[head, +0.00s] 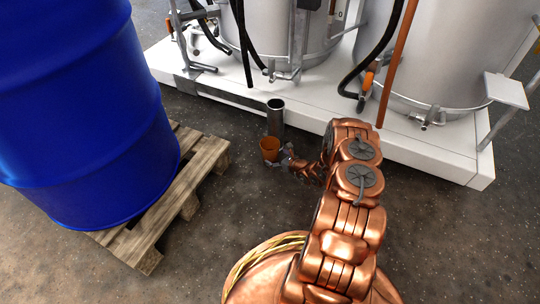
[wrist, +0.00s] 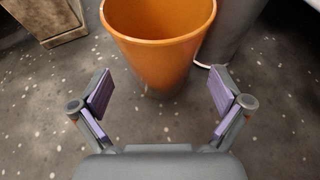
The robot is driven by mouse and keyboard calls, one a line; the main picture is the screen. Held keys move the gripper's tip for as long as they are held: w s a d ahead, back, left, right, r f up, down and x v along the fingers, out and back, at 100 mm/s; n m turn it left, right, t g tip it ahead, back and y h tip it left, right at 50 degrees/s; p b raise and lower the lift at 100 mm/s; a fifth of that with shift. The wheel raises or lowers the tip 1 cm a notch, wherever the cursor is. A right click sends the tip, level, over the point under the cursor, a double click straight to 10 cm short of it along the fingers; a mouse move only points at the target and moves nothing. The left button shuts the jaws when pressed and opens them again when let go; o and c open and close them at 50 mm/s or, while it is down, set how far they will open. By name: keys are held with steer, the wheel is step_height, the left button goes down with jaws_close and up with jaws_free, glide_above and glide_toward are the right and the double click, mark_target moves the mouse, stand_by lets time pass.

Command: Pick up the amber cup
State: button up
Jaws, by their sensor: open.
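The amber cup (head: 270,149) is small and orange in the head view, standing just in front of a dark grey metal cylinder (head: 275,117). In the wrist view the amber cup (wrist: 158,50) fills the top middle, with its open rim towards me and its base hidden from neither finger. My gripper (wrist: 160,108) is open, its purple-padded fingers apart, with the cup beyond and between their line. In the head view my gripper (head: 284,156) is small and beside the cup on its lower right; contact cannot be told there.
A large blue drum (head: 85,110) stands on a wooden pallet (head: 205,160) at the left. White-grey tanks (head: 440,50) with hoses and pipes stand on a white platform (head: 430,155) behind. The dark speckled floor (head: 210,240) is clear in front.

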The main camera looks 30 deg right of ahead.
mark_target(276, 156)
steer(key=shift+b+x, duration=1.35)
steer(key=shift+x, duration=0.5)
steer(key=shift+w+a+f, duration=0.1)
steer(key=shift+w+f, duration=0.05)
steer(key=shift+w, duration=0.45)
steer(key=shift+c, duration=0.3)
steer(key=c, duration=1.2)
